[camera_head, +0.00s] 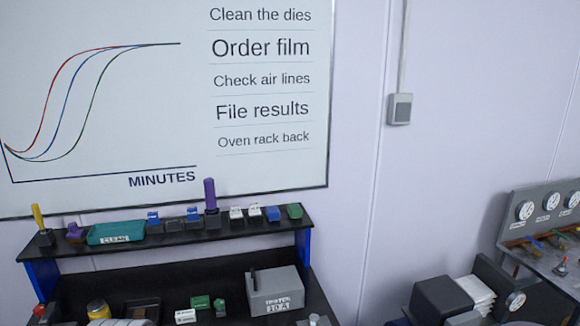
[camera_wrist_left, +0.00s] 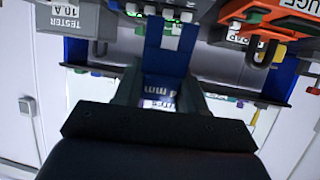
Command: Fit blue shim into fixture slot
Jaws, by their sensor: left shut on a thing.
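My left gripper (camera_wrist_left: 160,84) shows only in the left wrist view, its dark fingers shut on the blue shim (camera_wrist_left: 168,60). I cannot make out the fixture slot in either view. My right gripper is in neither view.
A grey tester box (camera_head: 275,292) stands on the black bench. A shelf (camera_head: 180,240) above carries several small blocks and a green tray (camera_head: 117,232). A yellow-lidded jar (camera_head: 98,309) stands front left. Orange-red equipment (camera_wrist_left: 268,14) shows in the wrist view.

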